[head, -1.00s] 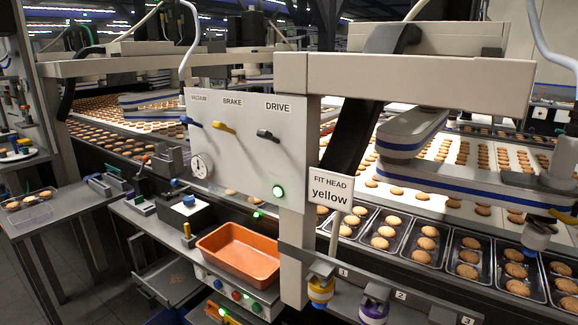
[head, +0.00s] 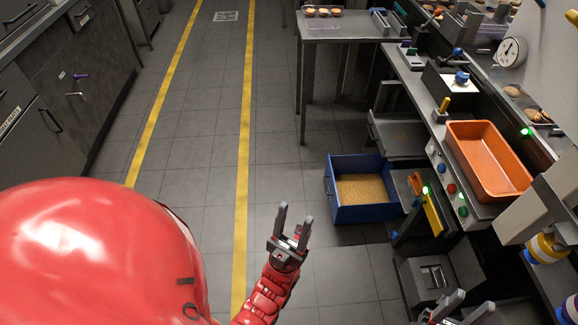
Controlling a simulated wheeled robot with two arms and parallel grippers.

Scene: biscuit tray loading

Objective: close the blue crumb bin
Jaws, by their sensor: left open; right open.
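The blue crumb bin (head: 366,214) stands pulled out to the left from under the machine, low near the floor. It is an open-topped blue box with tan crumbs (head: 362,188) inside. A dark handle (head: 327,186) shows on its left end. My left gripper (head: 295,214) is open and empty, in front of and to the left of the bin in the picture, apart from it. My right gripper (head: 471,303) is at the bottom edge, open and partly cut off, to the right of the bin and apart from it.
An orange tray (head: 497,190) sits on the machine's ledge above and right of the bin. A grey tray or shelf (head: 398,138) juts out behind the bin. A small table (head: 337,28) stands at the back. The tiled floor left of the bin is clear.

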